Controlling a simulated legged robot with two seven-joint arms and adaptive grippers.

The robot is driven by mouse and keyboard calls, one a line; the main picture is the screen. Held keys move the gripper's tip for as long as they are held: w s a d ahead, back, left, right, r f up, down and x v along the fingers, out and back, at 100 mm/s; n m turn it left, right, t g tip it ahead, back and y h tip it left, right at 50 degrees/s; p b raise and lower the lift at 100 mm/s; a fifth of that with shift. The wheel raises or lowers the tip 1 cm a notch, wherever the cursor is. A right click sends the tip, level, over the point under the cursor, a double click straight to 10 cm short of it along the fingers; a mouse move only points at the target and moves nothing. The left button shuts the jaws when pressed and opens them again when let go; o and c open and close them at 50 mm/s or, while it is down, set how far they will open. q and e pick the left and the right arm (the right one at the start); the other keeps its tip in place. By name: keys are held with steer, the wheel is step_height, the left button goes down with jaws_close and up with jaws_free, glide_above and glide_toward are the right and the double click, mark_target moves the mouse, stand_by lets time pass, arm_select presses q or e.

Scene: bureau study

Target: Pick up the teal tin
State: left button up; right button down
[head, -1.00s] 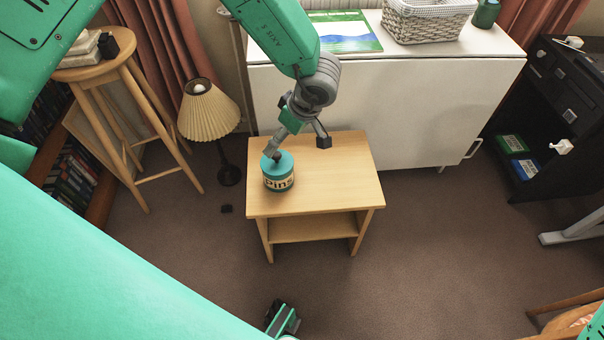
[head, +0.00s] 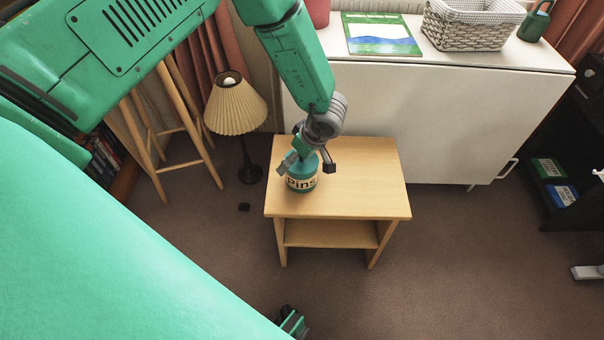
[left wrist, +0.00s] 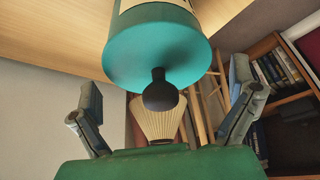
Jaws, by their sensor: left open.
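The teal tin (head: 302,183) has a cream label reading "Pins" and stands upright on the small wooden table (head: 362,180), near its left side. My left gripper (head: 305,167) is open over the tin, with one finger to each side of its top in the head view. Part of the tin's top is hidden by the gripper in the head view.
A lamp with a pleated shade (head: 235,104) stands left of the table, by a wooden stool (head: 190,125). A white cabinet (head: 430,115) behind carries a wicker basket (head: 470,28). The table's right part is clear.

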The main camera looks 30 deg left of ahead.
arm_select(q)
steer(key=shift+a+f, duration=0.1)
steer(key=shift+f, duration=0.25)
steer(key=shift+r, duration=0.1)
steer(key=c, duration=1.6)
